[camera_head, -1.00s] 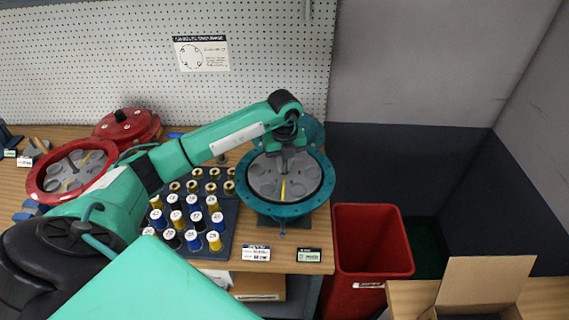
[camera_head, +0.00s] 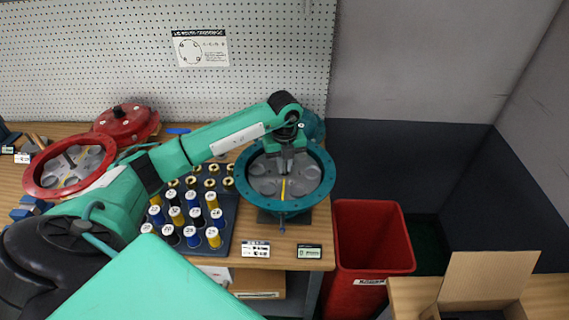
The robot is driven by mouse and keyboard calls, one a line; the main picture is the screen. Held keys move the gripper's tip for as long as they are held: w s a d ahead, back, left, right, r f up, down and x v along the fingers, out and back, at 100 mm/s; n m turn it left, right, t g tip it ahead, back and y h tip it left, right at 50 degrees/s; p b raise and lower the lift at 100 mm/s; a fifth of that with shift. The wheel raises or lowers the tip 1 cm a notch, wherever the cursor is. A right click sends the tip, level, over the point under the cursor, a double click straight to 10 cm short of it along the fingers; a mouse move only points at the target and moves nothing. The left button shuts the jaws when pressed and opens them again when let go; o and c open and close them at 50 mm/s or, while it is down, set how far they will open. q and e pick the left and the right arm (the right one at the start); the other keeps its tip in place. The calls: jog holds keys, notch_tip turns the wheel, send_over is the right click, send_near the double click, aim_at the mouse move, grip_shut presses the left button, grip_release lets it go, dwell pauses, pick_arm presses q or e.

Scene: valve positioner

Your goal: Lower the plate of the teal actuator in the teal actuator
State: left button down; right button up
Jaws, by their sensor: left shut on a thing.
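The teal actuator (camera_head: 328,178) is a round teal housing with an open top at the right end of the workbench. Its grey plate (camera_head: 268,186) lies inside the ring, with round recesses and a yellow mark on it. My left gripper (camera_head: 284,168) points down over the plate's middle and is shut on the plate's centre part, which its fingers largely hide. Part of a teal cover shows behind my wrist. My right gripper is not in view.
A red actuator (camera_head: 34,178) with a grey plate stands at the left, with a red lid (camera_head: 124,122) behind it. A rack (camera_head: 228,222) of capped cylinders stands left of the teal actuator. A red bin (camera_head: 372,243) stands right of the bench.

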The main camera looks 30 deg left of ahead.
pick_arm(q)
jog(key=shift+f, duration=0.3)
jog(key=c, duration=1.4)
grip_release()
notch_tip(320, 180, up, 13)
jog(key=b, duration=0.4)
jog(key=shift+f, duration=0.15)
jog(key=shift+r, duration=0.6)
